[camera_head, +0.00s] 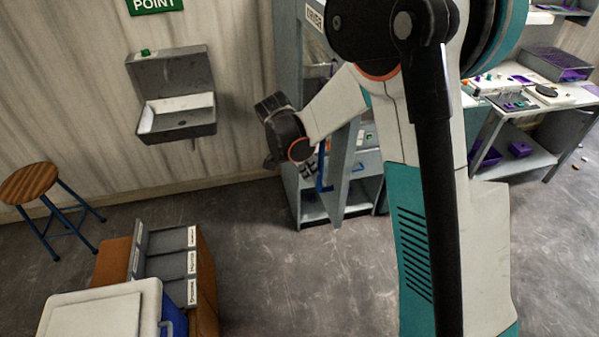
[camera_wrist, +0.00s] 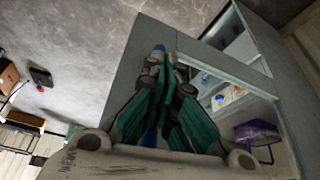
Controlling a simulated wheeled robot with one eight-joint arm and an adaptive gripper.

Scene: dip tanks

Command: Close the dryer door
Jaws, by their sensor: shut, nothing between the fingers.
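The dryer (camera_head: 288,75) is a tall grey cabinet against the wall in the head view, partly hidden by my arm. Its door (camera_head: 346,165) stands open, swung out from the front, with a blue handle (camera_head: 324,180). In the wrist view, the grey door (camera_wrist: 145,42) lies behind my fingers, and the cabinet's open interior shows to the right. My gripper (camera_wrist: 167,68) is shut and empty, close to the door's handle side. Parts of the blue handle (camera_wrist: 158,47) show around the fingers; I cannot tell whether they touch it.
A purple basket (camera_wrist: 258,132) sits on a shelf inside the dryer. A wall sink (camera_head: 178,118), a wooden stool (camera_head: 30,184) and a crate with grey bins (camera_head: 165,265) stand to the left. A workbench (camera_head: 530,105) is at right. The floor before the dryer is clear.

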